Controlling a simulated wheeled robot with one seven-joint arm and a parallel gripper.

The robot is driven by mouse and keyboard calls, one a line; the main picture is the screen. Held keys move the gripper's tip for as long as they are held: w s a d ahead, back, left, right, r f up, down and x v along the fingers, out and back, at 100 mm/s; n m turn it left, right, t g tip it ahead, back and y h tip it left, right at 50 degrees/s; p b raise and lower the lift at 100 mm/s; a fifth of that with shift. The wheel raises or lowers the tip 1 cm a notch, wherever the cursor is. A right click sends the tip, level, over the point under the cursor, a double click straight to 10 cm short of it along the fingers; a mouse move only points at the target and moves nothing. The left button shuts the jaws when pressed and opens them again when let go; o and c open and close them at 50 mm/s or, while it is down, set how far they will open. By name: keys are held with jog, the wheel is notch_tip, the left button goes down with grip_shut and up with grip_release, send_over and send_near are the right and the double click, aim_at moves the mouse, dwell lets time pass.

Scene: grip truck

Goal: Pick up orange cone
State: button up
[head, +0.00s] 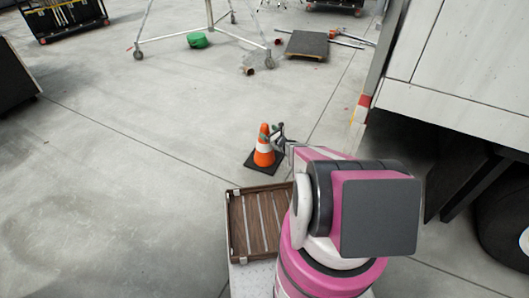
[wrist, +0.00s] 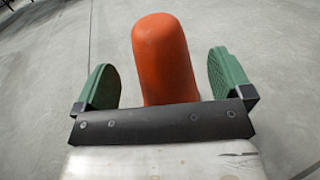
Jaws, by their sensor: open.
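The orange cone (head: 264,154) with a white band and a black square base stands upright on the concrete floor in the head view, just beyond my wooden tray. In the wrist view its rounded orange top (wrist: 164,58) lies between the two green fingers of my gripper (wrist: 168,80). The fingers are open, with a gap showing on each side of the cone. In the head view my gripper (head: 275,136) is at the upper part of the cone, partly covering it. The cone's lower part and base are hidden in the wrist view.
The wooden slatted tray (head: 233,228) is in front of the cone. A white truck (head: 450,60) with a dark wheel (head: 505,222) stands on the right. A wheeled frame, a green item (head: 197,40) and a dark flat platform (head: 307,44) are farther back. The floor left of the cone is clear.

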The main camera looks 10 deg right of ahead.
jog(key=x, duration=0.3)
jog(key=shift+w+a, duration=0.1)
jog(key=shift+w, duration=0.2)
jog(key=c, duration=1.7)
grip_shut()
jog(key=shift+r, duration=0.1)
